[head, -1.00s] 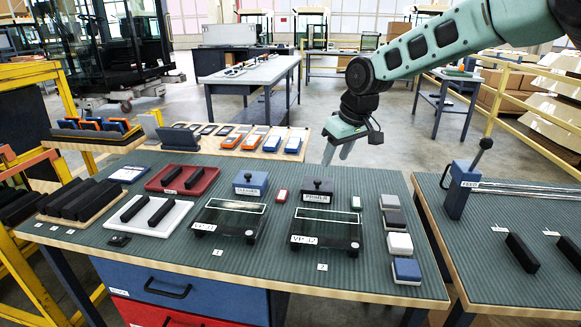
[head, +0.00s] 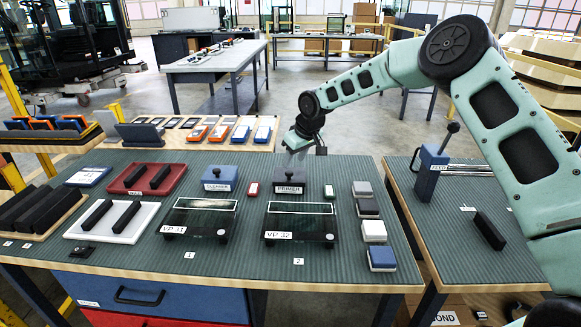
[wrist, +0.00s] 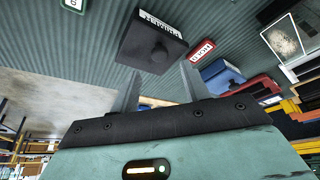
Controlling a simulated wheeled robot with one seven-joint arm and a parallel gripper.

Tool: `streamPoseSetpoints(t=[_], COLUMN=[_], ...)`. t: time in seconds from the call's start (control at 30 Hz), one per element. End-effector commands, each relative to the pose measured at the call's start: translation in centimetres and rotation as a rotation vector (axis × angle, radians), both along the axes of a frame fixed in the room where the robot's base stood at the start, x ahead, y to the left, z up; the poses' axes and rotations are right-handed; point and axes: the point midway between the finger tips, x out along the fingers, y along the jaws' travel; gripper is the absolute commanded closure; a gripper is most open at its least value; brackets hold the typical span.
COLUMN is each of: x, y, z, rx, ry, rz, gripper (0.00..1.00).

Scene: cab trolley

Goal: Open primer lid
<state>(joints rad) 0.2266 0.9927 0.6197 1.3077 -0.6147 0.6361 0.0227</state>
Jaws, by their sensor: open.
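The primer box (head: 289,187) stands at the back of the green work table, a dark box with a white PRIMER label and a dark lid with a round knob (head: 289,173) on top. The lid sits on the box. In the wrist view the primer lid (wrist: 150,48) appears upside down, with its knob between and beyond my fingers. My gripper (head: 296,158) is open and empty, just behind and above the box in the head view. Its two fingers (wrist: 161,82) are apart in the wrist view. I see no contact with the knob.
The blue cleaner box (head: 219,182) with its own knob stands to the left. Glass plates VP 31 (head: 197,227) and VP 32 (head: 299,230) lie in front.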

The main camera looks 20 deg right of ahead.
Motion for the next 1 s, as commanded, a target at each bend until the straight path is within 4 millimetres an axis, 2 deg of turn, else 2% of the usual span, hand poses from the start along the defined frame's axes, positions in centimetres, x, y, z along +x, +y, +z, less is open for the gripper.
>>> streamPoseSetpoints(t=[0.1, 0.3, 0.7, 0.73, 0.8, 0.9, 1.0], x=[0.7, 1.6, 1.9, 1.9, 1.9, 1.9, 1.9], y=[0.5, 0.8, 0.9, 0.9, 0.9, 0.9, 0.9], z=[-2.1, -4.3, -5.0, -5.0, -5.0, -5.0, -5.0], rx=[0.002, 0.0, 0.0, 0.0, 0.0, 0.0, -0.001], ry=[0.002, 0.0, -0.001, -0.001, -0.001, -0.001, 0.0], rz=[0.0, -0.001, 0.0, 0.0, 0.0, 0.0, 0.0], gripper=[0.54, 0.54, 0.54, 0.57, 0.76, 1.0, 1.0])
